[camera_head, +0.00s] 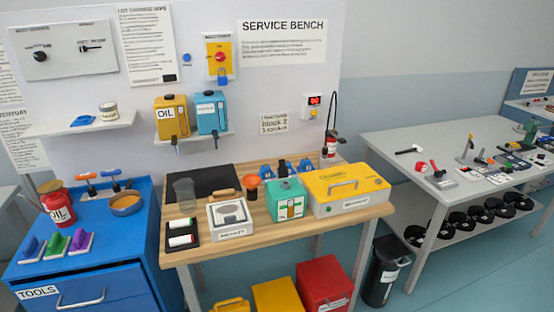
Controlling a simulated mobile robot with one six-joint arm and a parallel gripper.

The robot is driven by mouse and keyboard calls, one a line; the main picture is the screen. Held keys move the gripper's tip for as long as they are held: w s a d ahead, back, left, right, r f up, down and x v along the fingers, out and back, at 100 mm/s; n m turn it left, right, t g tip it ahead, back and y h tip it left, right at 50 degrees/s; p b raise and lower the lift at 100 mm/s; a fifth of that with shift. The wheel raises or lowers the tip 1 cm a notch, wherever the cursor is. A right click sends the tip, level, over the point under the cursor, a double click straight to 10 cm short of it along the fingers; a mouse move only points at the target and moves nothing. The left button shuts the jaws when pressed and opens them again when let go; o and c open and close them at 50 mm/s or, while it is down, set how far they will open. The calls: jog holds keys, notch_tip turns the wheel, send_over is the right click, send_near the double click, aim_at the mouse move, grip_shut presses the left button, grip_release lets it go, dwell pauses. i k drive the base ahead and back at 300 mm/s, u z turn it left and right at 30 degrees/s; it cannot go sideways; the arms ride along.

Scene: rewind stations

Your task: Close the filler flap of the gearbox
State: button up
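A teal box (285,200) with a small raised part on top and a white and green label on its front stands on the wooden bench top. It looks like the gearbox, but its label is too small to read. I cannot tell a filler flap on it or whether one is open. To its left is a light grey box (229,217) with a dark-framed top and a label on its front. My gripper is not in view.
A yellow case (345,189) with a handle stands close right of the teal box. Blue items (284,168) are behind it. Open floor (455,270) lies at the right front.

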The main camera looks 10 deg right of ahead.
aim_at(282, 171)
jog(key=i, duration=0.85)
jog(key=u, duration=4)
jog(key=i, duration=0.1)
jog(key=z, duration=2.25)
jog(key=k, duration=0.35)
jog(key=u, duration=0.15)
